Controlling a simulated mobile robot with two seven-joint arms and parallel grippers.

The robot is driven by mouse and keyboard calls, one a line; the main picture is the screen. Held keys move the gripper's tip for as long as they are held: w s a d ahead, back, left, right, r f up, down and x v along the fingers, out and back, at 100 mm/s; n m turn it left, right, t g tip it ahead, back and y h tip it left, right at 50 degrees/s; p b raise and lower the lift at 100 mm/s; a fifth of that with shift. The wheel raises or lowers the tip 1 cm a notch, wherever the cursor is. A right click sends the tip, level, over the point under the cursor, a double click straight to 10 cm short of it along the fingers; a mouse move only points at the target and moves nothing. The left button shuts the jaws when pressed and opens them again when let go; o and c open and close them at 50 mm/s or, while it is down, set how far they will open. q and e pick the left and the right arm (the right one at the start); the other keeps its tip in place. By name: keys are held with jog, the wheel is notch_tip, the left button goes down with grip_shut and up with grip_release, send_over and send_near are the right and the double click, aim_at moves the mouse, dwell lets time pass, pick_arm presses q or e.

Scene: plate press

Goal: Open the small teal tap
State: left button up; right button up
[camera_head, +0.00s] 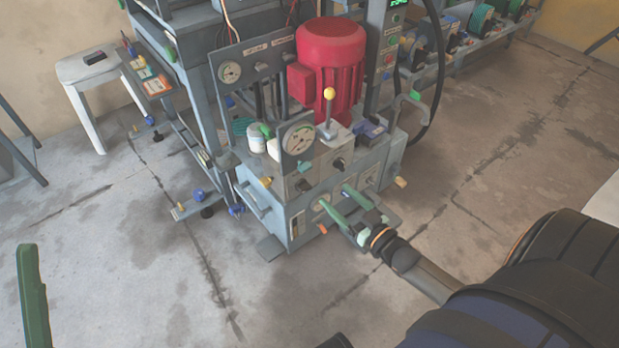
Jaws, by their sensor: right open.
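My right gripper (335,196) reaches in from the lower right. Its two green fingers are spread apart at the front face of the grey press unit (268,212), low on its right part. I cannot tell whether the fingertips touch anything. One green finger of my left gripper (33,295) shows at the lower left edge, far from the press unit; the rest of it is out of view.
A red motor (330,62), a round gauge (298,140) and a yellow-knobbed lever (328,110) stand on the unit. Blue-handled valves (198,194) sit low at its left. A white stool (88,75) stands back left. The floor in front is clear.

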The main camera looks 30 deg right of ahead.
aim_at(308, 170)
jog(key=w+b, duration=0.1)
jog(key=w, duration=0.2)
jog(key=w+b, duration=0.1)
jog(key=w, duration=0.3)
jog(key=w+a+b, duration=0.1)
jog(key=w, duration=0.2)
jog(key=shift+w+f+b, duration=0.1)
jog(key=shift+w+b, duration=0.15)
jog(key=shift+b, duration=0.05)
jog(key=shift+w, duration=0.8)
pick_arm(q)
jog(key=shift+n, duration=0.3)
notch_tip(308, 170, down, 4)
jog(key=shift+w+d+f, duration=0.15)
jog(key=shift+f, duration=0.1)
pick_arm(e)
grip_shut()
